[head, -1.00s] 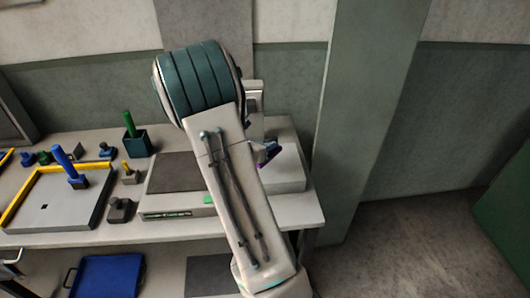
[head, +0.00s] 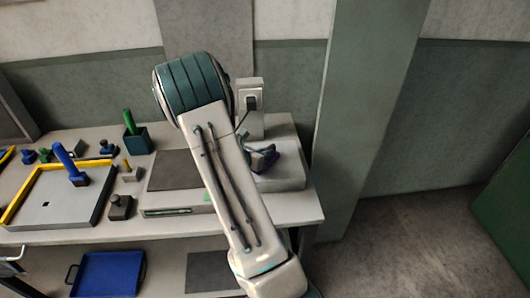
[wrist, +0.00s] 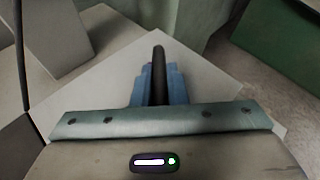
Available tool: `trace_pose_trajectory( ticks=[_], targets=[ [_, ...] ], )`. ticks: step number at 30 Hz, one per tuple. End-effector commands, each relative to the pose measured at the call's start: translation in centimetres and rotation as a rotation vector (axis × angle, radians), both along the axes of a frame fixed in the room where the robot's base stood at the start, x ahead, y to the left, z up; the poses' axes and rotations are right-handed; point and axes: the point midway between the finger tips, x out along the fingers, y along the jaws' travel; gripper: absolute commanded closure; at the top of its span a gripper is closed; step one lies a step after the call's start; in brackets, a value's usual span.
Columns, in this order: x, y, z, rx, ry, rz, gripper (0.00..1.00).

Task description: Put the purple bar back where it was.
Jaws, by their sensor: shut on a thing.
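My gripper (head: 262,158) is on the right part of the workbench, partly hidden behind my own arm. A purple piece (head: 264,168) shows at its fingers, just over a pale grey block-like surface (head: 290,174). In the wrist view my gripper's blue fingers (wrist: 159,85) are shut on a long dark bar (wrist: 159,60), which I take to be the purple bar; its colour looks almost black there. The bar points away from me over a pale flat surface (wrist: 205,75). I cannot tell whether it touches that surface.
A grey upright machine part (head: 249,122) stands behind the gripper. To the left are a yellow-edged tray (head: 40,225) with a blue-handled tool (head: 70,165), a green-handled tool in a dark box (head: 137,142), and small stamps. A green-grey pillar (head: 355,130) stands right of the bench.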

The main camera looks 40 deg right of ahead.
Motion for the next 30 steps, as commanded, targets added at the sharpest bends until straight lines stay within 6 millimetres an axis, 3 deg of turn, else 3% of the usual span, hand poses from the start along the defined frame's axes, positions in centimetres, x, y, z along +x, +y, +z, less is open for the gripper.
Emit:
trace_pose_trajectory(
  ticks=[1,3,15,30],
  targets=[
    [0.0,0.0,-0.1,0.000,0.000,0.000,0.79],
    [0.0,0.0,0.0,0.000,0.000,0.000,0.66],
    [0.0,0.1,0.6,0.000,0.000,0.000,0.66],
    [-1.5,9.0,3.9,0.000,-0.003,0.003,0.66]
  ],
)
